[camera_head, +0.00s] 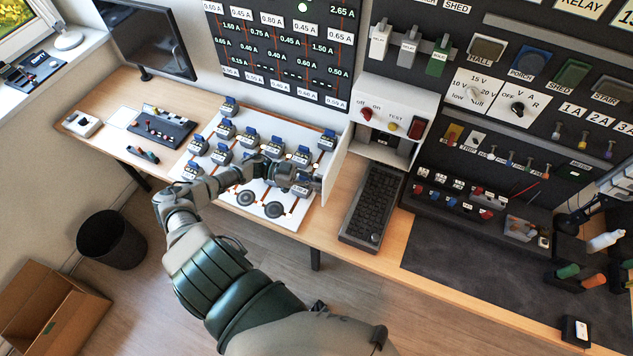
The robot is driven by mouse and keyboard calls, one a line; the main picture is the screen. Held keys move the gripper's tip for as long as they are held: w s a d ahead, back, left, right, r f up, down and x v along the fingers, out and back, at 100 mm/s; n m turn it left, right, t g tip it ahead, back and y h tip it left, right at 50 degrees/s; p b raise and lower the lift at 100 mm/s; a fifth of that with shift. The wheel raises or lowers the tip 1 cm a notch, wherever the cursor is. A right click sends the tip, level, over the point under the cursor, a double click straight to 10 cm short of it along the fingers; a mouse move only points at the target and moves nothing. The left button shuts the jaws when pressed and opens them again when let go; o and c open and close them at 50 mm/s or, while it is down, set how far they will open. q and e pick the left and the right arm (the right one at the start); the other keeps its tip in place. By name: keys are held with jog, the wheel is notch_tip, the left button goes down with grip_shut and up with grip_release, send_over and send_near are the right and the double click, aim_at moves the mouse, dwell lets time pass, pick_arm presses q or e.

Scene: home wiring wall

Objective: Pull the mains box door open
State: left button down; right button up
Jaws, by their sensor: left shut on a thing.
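The mains box (397,101) is a white box on the wall. It has a red switch marked off and on, a yellow test button and a red block on its front. Its white door (338,167) stands open, seen nearly edge-on at the left of the box and jutting out toward me. The dark recess below the switches shows. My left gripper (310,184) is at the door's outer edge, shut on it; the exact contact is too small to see. My right gripper is not in view.
A white board with several blue-topped meters (222,155) lies left of the door, under my left forearm. A black keyboard (372,207) lies on the desk right of the door. A dark panel with switches and knobs (517,107) fills the right.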

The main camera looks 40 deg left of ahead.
pick_arm(q)
jog(key=shift+f, duration=0.1)
jog(key=c, duration=1.2)
grip_release()
jog(key=v, duration=1.2)
jog(key=shift+w+a, duration=0.15)
jog(key=shift+a, duration=0.05)
jog(key=shift+f, duration=0.15)
